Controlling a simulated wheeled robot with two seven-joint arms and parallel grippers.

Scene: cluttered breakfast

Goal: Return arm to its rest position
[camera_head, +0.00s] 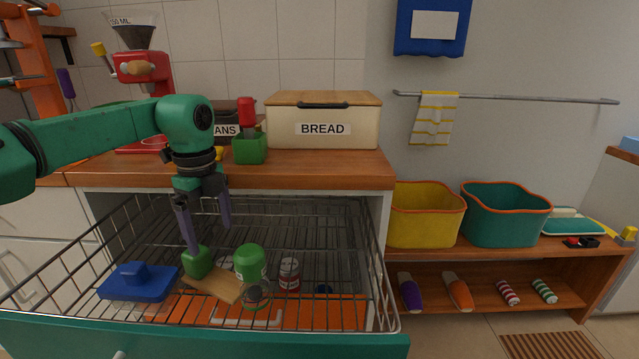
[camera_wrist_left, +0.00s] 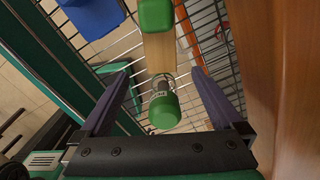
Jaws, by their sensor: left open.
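My left gripper (camera_head: 210,238) points down into an open wire drawer basket (camera_head: 372,262). Its two purple fingers are apart, with nothing held between them. A small green item (camera_head: 197,263) sits just below one fingertip, at the end of a light wooden piece (camera_head: 222,286); I cannot tell if the finger touches it. In the left wrist view the gripper (camera_wrist_left: 160,76) also shows open. A green-topped container (camera_wrist_left: 164,110) appears between its fingers there, below them. My right gripper is not in view.
The basket also holds a blue lidded item (camera_head: 140,284), a green container (camera_head: 250,262) and a red-and-white can (camera_head: 290,275). The wooden counter (camera_head: 330,170) behind bears a bread box (camera_head: 322,125) and a red grinder (camera_head: 140,68). Yellow (camera_head: 425,215) and teal (camera_head: 505,215) bins stand right.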

